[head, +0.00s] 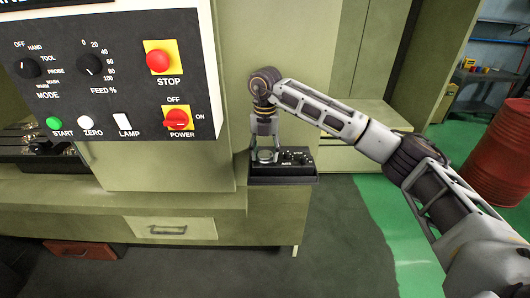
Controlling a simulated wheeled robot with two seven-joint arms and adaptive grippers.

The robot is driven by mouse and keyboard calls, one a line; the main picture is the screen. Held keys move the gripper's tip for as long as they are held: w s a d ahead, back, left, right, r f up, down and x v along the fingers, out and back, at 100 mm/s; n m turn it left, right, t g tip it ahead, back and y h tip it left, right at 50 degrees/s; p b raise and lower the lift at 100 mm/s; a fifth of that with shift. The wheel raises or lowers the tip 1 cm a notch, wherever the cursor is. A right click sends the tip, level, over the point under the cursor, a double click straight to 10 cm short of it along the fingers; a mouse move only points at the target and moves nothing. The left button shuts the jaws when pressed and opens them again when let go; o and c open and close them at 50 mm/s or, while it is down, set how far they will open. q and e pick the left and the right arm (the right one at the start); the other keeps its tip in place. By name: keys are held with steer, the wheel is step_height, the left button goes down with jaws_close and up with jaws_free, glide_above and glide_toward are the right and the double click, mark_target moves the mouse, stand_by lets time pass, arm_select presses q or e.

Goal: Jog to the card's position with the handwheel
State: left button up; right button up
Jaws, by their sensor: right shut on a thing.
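The handwheel box (298,159) is a small black unit on a dark shelf (283,180) at the cabinet's front right corner. My right gripper (265,152) points down over the left part of the box and is shut on the handwheel (265,156), a small round metallic part there. My right arm comes in from the lower right. The gripper hides part of the handwheel, and the box's markings are too small to read. My left gripper is not in view. I cannot make out a card.
A control panel (120,118) at the upper left carries a red STOP button (158,61), a red POWER switch (179,119), a green START button (54,123) and dials. A red drum (498,150) stands at the right. Floor below the shelf is clear.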

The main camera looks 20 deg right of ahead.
mark_target(265, 154)
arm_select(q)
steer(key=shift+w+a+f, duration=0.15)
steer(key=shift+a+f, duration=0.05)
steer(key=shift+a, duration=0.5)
arm_select(e)
steer(key=shift+m, duration=1.6)
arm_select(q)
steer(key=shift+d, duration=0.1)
arm_select(e)
steer(key=o, duration=0.8)
steer(key=shift+o, duration=1.2)
steer(key=shift+r, duration=0.65)
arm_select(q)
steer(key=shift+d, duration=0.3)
arm_select(e)
step_height(265, 154, up, 11)
